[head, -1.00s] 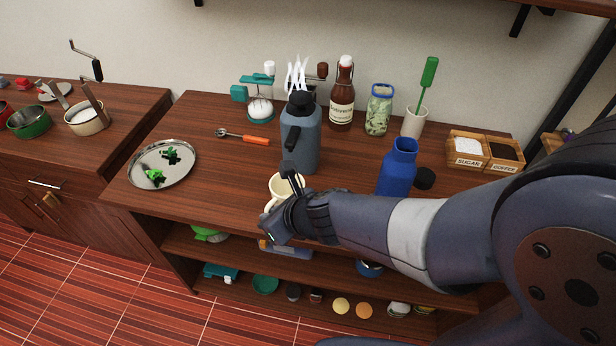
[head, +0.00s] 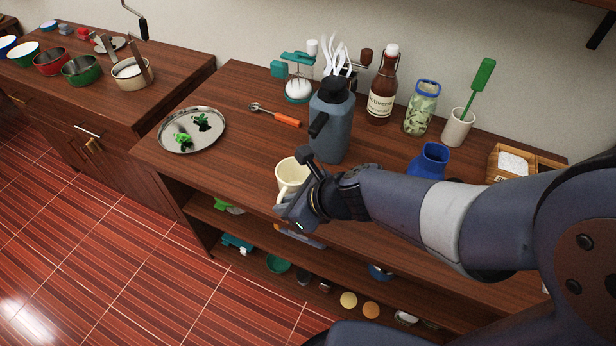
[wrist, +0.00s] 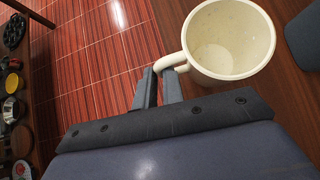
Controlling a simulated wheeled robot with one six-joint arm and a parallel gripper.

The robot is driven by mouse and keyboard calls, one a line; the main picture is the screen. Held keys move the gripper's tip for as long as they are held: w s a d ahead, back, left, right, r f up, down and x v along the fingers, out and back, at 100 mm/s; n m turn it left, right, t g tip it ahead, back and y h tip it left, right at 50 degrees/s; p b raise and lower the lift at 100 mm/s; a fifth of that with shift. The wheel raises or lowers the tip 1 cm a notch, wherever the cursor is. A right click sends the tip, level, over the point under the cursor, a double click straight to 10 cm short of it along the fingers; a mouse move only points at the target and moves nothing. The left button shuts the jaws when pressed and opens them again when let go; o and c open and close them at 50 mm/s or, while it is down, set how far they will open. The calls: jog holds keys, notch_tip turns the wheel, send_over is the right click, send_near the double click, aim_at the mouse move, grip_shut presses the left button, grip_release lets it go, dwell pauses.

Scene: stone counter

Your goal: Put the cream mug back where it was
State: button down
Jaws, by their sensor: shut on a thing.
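The cream mug (head: 291,174) is at the front edge of the wooden counter, in front of the grey-blue jug. In the wrist view the mug (wrist: 229,42) is upright and looks empty inside. My gripper (wrist: 160,84) is shut on the mug's handle, at the mug's lower left in that view. In the head view my gripper (head: 296,203) is at the mug's front side, and my arm comes in from the right. I cannot tell whether the mug touches the counter or is held just above it.
A grey-blue jug (head: 332,126) stands close behind the mug. A round metal tray (head: 165,143) with green pieces lies to the left, and an orange-handled tool (head: 287,121) behind. A blue bottle (head: 432,158) stands to the right. The counter between tray and mug is clear.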

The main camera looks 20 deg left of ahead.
aim_at(306, 172)
jog(key=w, duration=0.6)
jog(key=w+p, duration=0.1)
jog(key=w, duration=0.2)
jog(key=shift+d, duration=0.35)
jog(key=shift+w+f+b, duration=0.15)
jog(key=shift+f+b, duration=0.15)
jog(key=shift+f, duration=0.6)
jog(key=shift+w+f+b, duration=0.1)
jog(key=shift+f+b, duration=0.15)
jog(key=shift+f, duration=0.6)
jog(key=shift+f, duration=0.15)
jog(key=c, duration=1.5)
grip_release()
